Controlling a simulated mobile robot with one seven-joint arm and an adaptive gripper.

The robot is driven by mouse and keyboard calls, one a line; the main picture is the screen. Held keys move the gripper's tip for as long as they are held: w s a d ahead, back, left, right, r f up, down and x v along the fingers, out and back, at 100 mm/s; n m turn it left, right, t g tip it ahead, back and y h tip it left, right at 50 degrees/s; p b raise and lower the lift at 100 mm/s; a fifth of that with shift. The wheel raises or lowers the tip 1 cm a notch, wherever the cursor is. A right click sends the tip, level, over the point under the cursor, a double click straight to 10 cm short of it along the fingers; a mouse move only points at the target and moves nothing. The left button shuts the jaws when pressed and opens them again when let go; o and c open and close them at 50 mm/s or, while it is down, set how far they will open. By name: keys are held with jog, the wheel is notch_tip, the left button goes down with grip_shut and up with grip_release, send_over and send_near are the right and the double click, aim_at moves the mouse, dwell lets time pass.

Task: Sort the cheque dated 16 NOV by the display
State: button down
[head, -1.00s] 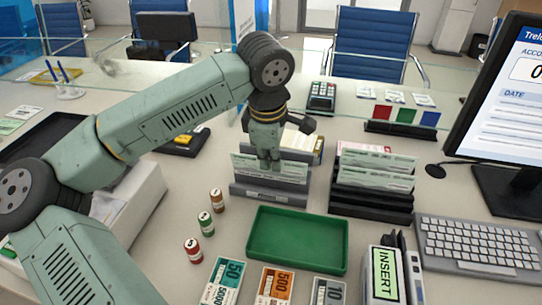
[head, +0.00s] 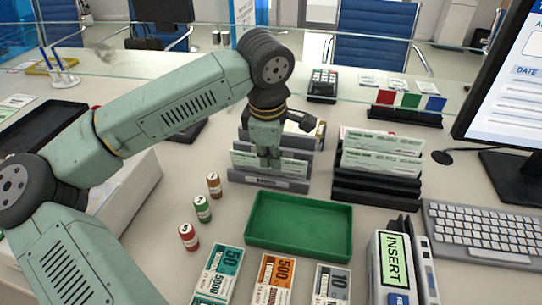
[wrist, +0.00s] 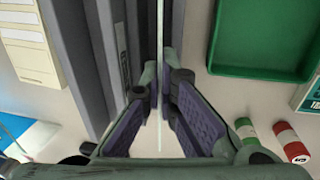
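A pale green cheque (head: 291,169) stands upright in the front of a grey slotted rack (head: 243,177) in the head view. My gripper (head: 268,162) points down at this cheque. A second, black rack (head: 372,203) to the right holds several cheques (head: 383,160). The monitor (head: 510,90) shows the word DATE, but its value is cut off. The cheque dates are too small to read.
An empty green tray (head: 298,226) lies in front of the racks. Coin rolls (head: 202,208), banknote stacks (head: 272,280) and an INSERT card device (head: 395,262) surround it. A keyboard (head: 485,232) is at right. A glass screen edge (head: 330,105) runs behind the racks.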

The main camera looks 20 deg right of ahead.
jog(key=c, duration=2.3)
grip_release()
jog(key=o, duration=0.6)
jog(key=shift+r+p, duration=1.9)
jog(key=shift+r, duration=1.65)
